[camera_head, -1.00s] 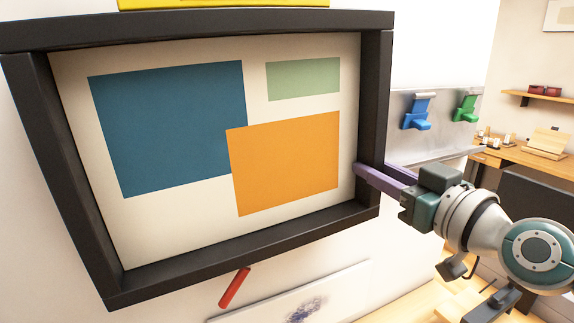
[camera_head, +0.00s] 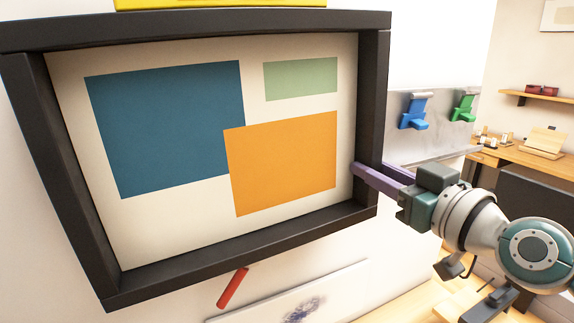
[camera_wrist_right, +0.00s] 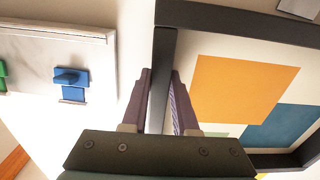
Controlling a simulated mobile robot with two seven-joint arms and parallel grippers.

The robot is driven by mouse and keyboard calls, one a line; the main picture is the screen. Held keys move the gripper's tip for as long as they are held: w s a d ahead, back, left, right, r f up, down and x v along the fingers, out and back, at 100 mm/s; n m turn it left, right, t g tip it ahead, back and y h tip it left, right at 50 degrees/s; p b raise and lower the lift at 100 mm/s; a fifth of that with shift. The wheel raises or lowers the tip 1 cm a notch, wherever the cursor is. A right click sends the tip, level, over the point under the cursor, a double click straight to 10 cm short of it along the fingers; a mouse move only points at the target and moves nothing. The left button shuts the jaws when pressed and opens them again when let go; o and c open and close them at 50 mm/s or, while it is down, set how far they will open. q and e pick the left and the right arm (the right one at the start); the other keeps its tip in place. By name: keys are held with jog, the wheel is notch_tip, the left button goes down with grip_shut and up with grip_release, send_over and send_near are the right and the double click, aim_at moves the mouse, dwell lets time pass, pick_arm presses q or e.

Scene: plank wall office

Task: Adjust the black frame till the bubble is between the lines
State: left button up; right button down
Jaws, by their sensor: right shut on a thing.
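The black frame (camera_head: 233,235) hangs on the white wall around a picture with blue, orange and green blocks. A yellow level (camera_head: 235,3) lies along its top edge, cut off by the top of the head view, so its bubble and lines are hidden. My right gripper (camera_head: 362,171) is shut on the frame's right side bar, at its lower part. In the right wrist view, the two purple fingers (camera_wrist_right: 160,100) lie on either side of the black bar (camera_wrist_right: 161,75). My left gripper is out of view.
A wooden desk (camera_head: 520,160) stands at the right.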

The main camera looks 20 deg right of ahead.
jog(key=shift+a+f+m, duration=0.3)
jog(key=shift+a+f, duration=0.1)
jog(key=shift+f, duration=0.05)
jog(key=c, duration=0.7)
grip_release()
jog(key=shift+s, duration=0.1)
jog(key=shift+s+d+b, duration=0.2)
jog(key=shift+s, duration=2.25)
jog(key=shift+s+d+b, duration=0.2)
jog(key=shift+s, duration=2.25)
